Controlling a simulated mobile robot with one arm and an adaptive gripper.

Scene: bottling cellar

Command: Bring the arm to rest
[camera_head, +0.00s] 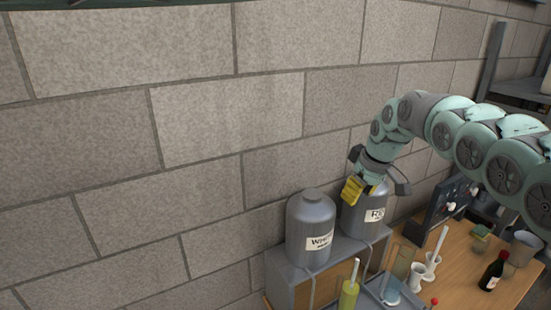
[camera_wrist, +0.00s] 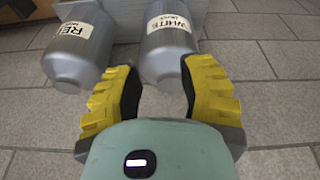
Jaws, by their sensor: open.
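My gripper (camera_head: 354,188) has yellow fingers and hangs from my green arm beside the top of the tank labelled RE..., whose label is partly cut off (camera_head: 375,214). In the wrist view my gripper (camera_wrist: 160,85) is open, with its two fingers spread and nothing between them. The tank labelled WHITE (camera_wrist: 168,58) appears beyond the gap between the fingertips, and the other grey tank (camera_wrist: 75,70) lies to its left. Whether a finger touches either tank cannot be told.
The WHITE tank (camera_head: 311,228) stands on a grey stand (camera_head: 281,276) against the block wall. The space left of the tanks is clear.

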